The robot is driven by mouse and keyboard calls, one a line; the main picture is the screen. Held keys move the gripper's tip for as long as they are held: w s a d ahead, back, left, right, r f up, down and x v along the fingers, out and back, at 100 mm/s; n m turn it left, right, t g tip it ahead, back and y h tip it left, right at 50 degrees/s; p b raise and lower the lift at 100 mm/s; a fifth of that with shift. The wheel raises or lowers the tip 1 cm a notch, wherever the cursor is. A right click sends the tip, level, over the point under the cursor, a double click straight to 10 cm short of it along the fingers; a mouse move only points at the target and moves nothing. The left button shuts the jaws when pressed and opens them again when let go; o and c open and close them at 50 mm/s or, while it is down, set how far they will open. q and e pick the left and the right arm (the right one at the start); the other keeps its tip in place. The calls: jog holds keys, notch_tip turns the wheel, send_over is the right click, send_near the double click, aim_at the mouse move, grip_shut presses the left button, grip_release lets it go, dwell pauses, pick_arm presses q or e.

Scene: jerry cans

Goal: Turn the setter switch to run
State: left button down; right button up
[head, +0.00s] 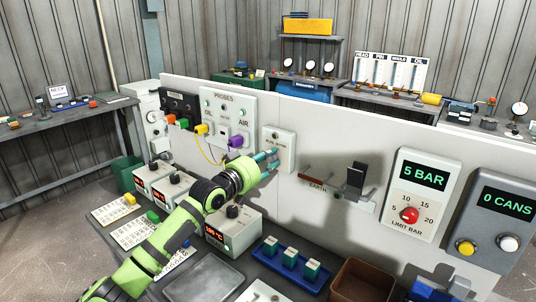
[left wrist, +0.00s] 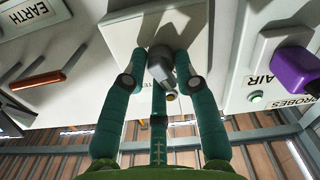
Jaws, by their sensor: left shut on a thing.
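The setter switch is a small grey knob (left wrist: 161,66) on a pale plate (head: 287,138) on the upright white panel. In the left wrist view its plate (left wrist: 118,38) is upside down, and its lettering is mostly hidden, so I cannot read the switch position. My left gripper (head: 273,158) reaches the plate from the front. In the left wrist view its teal fingers (left wrist: 160,72) are closed around the knob, one on each side and a third below. My right gripper is in neither view.
The PROBES box (head: 216,106) with a purple plug (head: 236,142) is left of the switch.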

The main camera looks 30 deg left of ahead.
pick_arm(q)
jog(key=shift+a+r+n+p, duration=0.15)
jog(key=shift+r+n+p, duration=0.15)
jog(key=shift+n, duration=0.35)
jog(key=shift+a+r+n+p, duration=0.1)
jog(key=shift+r+n+p, duration=0.15)
jog(key=shift+n, duration=0.7)
jog(key=shift+f, duration=0.1)
jog(key=c, duration=1)
grip_release()
jog(key=shift+s+f, duration=0.4)
jog(key=shift+s, duration=0.15)
jog(key=s, duration=0.7)
jog(key=s+a, duration=0.1)
jog(key=s, duration=0.3)
jog(key=shift+r, duration=0.15)
